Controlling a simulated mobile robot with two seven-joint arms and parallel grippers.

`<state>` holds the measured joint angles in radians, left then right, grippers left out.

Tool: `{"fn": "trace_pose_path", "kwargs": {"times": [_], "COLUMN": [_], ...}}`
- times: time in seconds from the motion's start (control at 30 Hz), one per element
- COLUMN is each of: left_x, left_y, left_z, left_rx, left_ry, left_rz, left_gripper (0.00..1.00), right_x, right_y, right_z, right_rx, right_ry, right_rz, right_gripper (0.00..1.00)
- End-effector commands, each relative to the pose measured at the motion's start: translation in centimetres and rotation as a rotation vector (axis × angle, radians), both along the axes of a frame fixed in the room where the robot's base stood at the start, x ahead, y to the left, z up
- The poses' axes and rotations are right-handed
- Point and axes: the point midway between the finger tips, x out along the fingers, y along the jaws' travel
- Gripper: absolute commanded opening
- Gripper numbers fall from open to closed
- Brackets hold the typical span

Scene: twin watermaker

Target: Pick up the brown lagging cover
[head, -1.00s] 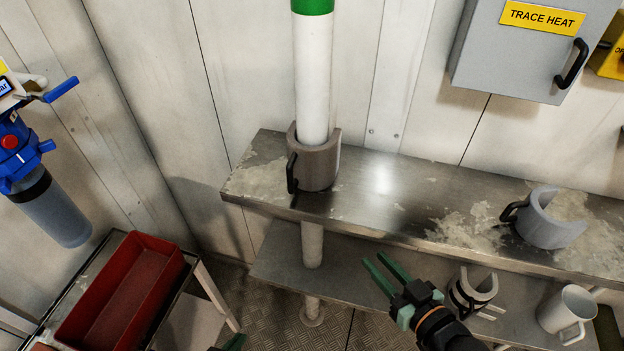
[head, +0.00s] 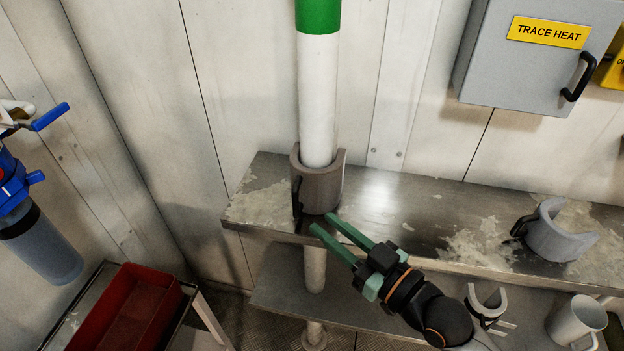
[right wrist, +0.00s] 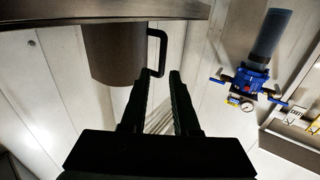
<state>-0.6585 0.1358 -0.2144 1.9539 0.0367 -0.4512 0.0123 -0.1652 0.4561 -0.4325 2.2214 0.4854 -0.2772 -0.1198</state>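The brown lagging cover (head: 321,187) stands upright on the metal shelf, around the lower part of the white pipe (head: 318,110). Its black handle (head: 297,197) is on its left side. My right gripper (head: 322,223) is open and empty, just in front of and below the cover at the shelf's front edge. In the right wrist view the cover (right wrist: 112,52) and its handle (right wrist: 159,52) show just beyond the open fingers (right wrist: 160,85), which are apart from the handle. My left gripper is not in view.
The metal shelf (head: 400,215) also bears a grey open cover (head: 556,235) at the right. A lower shelf holds a white clip-like piece (head: 487,300) and a mug (head: 577,318). A red tray (head: 125,310) stands at the lower left, below a blue filter unit (head: 35,235).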

Motion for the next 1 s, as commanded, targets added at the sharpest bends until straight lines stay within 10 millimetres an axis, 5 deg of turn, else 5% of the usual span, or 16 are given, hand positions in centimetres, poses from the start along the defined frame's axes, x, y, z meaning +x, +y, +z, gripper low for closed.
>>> {"fn": "trace_pose_path", "kwargs": {"times": [0.63, 1.0], "left_x": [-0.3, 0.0], "left_y": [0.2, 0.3], "left_z": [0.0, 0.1], "left_rx": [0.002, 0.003], "left_ry": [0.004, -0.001], "left_rz": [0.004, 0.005], "left_gripper": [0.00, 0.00], "right_x": [5.9, 6.5], "right_y": [5.1, 5.6], "right_z": [0.0, -0.1], "right_rx": [-0.001, -0.002], "right_ry": [-0.001, 0.001], "right_rz": [0.000, 0.000], "right_gripper": [0.29, 0.26]}}
